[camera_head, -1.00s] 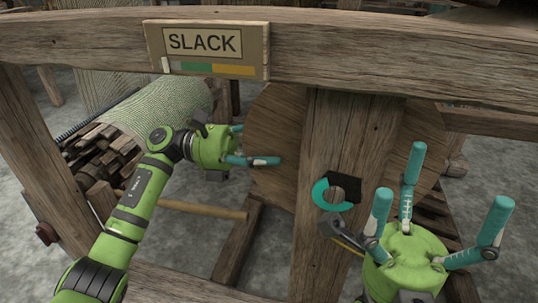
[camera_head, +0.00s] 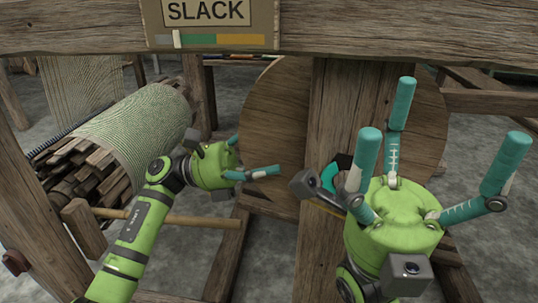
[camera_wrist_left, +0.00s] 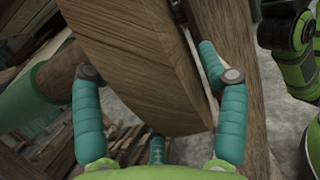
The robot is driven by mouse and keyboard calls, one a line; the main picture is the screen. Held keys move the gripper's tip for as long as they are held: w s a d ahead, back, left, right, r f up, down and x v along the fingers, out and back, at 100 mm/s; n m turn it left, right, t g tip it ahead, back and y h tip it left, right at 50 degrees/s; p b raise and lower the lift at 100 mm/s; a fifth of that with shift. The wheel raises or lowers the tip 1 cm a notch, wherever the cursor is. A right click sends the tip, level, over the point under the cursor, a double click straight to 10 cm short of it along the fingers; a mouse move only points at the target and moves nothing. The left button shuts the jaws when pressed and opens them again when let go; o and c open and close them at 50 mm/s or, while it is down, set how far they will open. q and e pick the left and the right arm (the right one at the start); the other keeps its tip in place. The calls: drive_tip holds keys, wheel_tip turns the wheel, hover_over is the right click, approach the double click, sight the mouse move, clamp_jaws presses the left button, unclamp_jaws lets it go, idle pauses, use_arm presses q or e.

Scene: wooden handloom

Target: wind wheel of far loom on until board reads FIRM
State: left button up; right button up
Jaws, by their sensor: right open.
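The board (camera_head: 212,24) on the top beam reads SLACK; its pale marker stands in the grey part of the bar, close to the green. The wooden wheel (camera_head: 270,115) is a large disc behind the upright post (camera_head: 345,110), which hides its middle. My left gripper (camera_head: 258,157) is at the wheel's left rim, with its fingers apart. In the left wrist view its fingers (camera_wrist_left: 157,95) stand either side of a broad wooden piece of the wheel (camera_wrist_left: 140,60); firm contact is unclear. My right gripper (camera_head: 450,130) is open and empty, fingers up, in front of the post.
A teal and black ring-shaped part (camera_head: 334,172) on the post is partly hidden by my right gripper. A roll of greenish cloth (camera_head: 140,125) lies at the left, with a wooden rod (camera_head: 170,218) below it. Loom beams frame the space; grey floor shows between them.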

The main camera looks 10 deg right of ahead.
use_arm(q)
drive_tip(key=shift+a, duration=0.1)
drive_tip(key=v, duration=1.2)
